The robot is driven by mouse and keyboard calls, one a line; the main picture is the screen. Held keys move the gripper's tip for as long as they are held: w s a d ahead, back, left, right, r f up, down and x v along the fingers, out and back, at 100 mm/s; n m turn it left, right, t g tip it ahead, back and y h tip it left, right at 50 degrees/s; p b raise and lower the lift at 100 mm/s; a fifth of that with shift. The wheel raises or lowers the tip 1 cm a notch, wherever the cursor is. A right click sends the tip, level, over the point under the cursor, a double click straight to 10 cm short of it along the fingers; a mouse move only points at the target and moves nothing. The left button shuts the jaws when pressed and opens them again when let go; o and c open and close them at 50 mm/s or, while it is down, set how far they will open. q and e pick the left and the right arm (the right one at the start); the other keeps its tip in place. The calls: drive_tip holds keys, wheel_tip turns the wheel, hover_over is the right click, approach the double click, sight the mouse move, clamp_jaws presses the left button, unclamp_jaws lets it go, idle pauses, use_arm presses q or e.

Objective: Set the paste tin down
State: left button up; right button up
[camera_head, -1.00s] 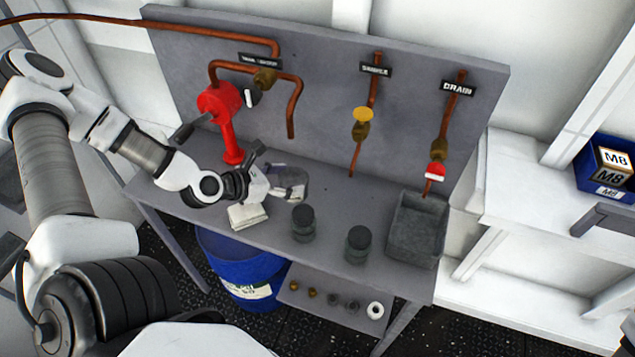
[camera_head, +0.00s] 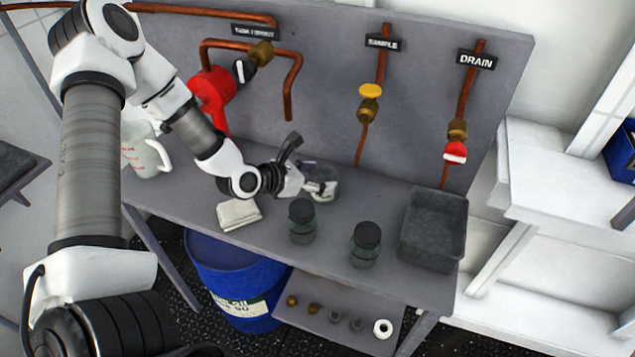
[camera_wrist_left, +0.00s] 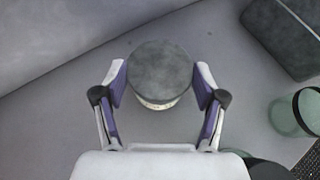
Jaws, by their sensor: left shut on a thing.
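The paste tin (camera_wrist_left: 160,75) shows in the left wrist view as a round grey-topped tin with a pale side. My left gripper (camera_wrist_left: 160,88) is shut on it, one finger on each side. In the head view the gripper (camera_head: 312,186) is over the back half of the bench (camera_head: 270,238), behind the two dark-lidded jars. The tin (camera_head: 326,174) is partly hidden there by the fingers. I cannot tell whether its base touches the bench. My right gripper is in neither current view.
Two jars (camera_head: 302,222) (camera_head: 365,246) stand near the front edge. A grey bin (camera_head: 432,250) is at the right, a folded cloth (camera_head: 239,213) at the left. Copper pipes with valves (camera_head: 369,103) line the back panel. Bench between tin and bin is clear.

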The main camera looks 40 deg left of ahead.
use_arm(q)
drive_tip(key=shift+s+f+b, duration=0.1)
drive_tip(key=shift+s+b, duration=0.05)
drive_tip(key=shift+b, duration=0.2)
drive_tip(key=o, duration=1)
drive_tip(key=shift+o, duration=0.2)
drive_tip(key=shift+a+r+p, duration=0.15)
drive_tip(key=shift+r+p, duration=0.3)
drive_tip(key=shift+p, duration=0.1)
drive_tip(key=p+v, duration=1.1)
drive_tip(key=shift+s, duration=0.4)
